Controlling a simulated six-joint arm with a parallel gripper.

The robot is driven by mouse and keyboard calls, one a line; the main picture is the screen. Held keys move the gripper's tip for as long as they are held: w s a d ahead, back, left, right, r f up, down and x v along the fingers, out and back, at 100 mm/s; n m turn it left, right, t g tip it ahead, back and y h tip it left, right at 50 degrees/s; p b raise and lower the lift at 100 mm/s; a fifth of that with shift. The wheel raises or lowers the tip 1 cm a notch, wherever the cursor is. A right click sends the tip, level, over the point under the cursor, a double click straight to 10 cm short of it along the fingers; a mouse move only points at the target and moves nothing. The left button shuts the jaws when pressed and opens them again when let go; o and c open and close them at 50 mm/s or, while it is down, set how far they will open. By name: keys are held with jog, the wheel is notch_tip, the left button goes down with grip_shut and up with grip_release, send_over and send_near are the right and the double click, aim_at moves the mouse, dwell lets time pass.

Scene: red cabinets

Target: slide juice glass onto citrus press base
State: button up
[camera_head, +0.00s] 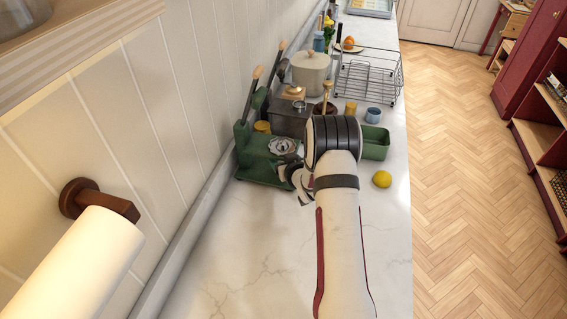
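The green citrus press (262,165) stands on the marble counter against the wall, with a long wood-tipped lever raised at its left. A round silvery part (283,146) sits on its upper right. My gripper (290,174) is low at the front right of the press base, close to it or touching; I cannot tell which. The wrist and arm cover much of the gripper, so its fingers and any object between them are unclear. I cannot make out a juice glass; it may be hidden behind my gripper.
A lemon (382,179) and a green tray (375,143) are right of my arm. The front counter (235,270) is clear; a paper roll (80,265) juts out at left.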

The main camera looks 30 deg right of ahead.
jog(key=shift+f, duration=0.6)
dwell(0.4)
jog(key=o, duration=1.5)
jog(key=shift+o, duration=0.2)
jog(key=v, duration=0.8)
jog(key=v, duration=1.2)
jog(key=s+a+r+m+g+y, duration=0.1)
jog(key=s+a+r+g, duration=0.2)
jog(key=s+a, duration=0.4)
jog(key=s+a+r+m+g+y, duration=0.1)
jog(key=s+a+r+g, duration=0.2)
jog(key=s+a+g, duration=0.2)
jog(key=s+a+r+m+g+y, duration=0.1)
jog(key=s+a+r+g+y, duration=0.1)
jog(key=s+a, duration=0.9)
jog(key=s+r+g, duration=0.1)
jog(key=g, duration=0.1)
jog(key=shift+r+g, duration=0.2)
jog(key=shift+g, duration=0.2)
